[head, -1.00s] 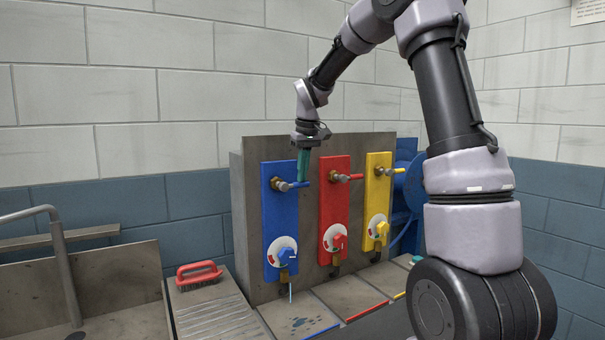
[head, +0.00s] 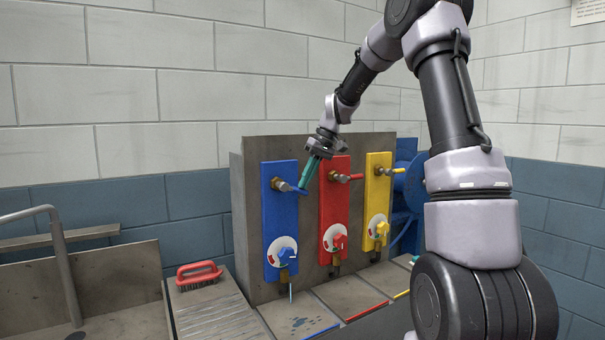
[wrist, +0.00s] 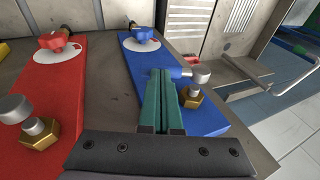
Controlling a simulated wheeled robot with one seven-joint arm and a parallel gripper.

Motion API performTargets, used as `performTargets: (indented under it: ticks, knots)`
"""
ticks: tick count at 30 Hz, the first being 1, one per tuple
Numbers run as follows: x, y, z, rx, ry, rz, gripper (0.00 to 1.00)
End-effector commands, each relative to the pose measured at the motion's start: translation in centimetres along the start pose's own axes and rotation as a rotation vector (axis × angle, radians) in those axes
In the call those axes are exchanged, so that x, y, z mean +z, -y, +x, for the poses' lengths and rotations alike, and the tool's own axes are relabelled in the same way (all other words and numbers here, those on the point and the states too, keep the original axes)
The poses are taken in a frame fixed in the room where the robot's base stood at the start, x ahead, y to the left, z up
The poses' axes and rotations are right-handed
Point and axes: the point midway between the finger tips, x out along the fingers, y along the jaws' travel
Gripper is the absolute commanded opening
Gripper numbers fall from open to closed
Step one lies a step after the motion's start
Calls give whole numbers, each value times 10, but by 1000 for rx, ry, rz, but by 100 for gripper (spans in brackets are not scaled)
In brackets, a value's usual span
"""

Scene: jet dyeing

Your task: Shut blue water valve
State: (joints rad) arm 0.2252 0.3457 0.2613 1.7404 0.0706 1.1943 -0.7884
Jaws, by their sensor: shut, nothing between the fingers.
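The blue panel (head: 270,225) has a valve with a metal stem and brass nut (head: 278,183) near its top. A blue lever (head: 299,191) points right and slightly down from the stem. The lever also shows in the wrist view (wrist: 181,72). My gripper (head: 303,184) is shut and empty, slanting down from the upper right. Its green fingertips (wrist: 163,74) are right at the lever's free end; I cannot tell whether they touch. A thin blue stream (head: 290,291) falls below the panel's spout.
A blue dial knob (head: 287,255) sits lower on the same panel. The red panel (head: 333,212) and yellow panel (head: 377,205) stand close on the right, each with its own lever. A red brush (head: 199,275) lies on the left ledge. Open air is above the panels.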

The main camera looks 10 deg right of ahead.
Motion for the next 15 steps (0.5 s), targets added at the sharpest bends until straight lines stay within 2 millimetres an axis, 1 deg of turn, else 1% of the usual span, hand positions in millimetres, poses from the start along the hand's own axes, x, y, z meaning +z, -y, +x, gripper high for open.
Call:
performTargets:
  ticks: [1,4,15]
  knots:
    - [1,-4,3,-45,2,16,0]
    - [2,-8,9,-139,1,34,0]
    - [7,-14,32,-486,2,101,0]
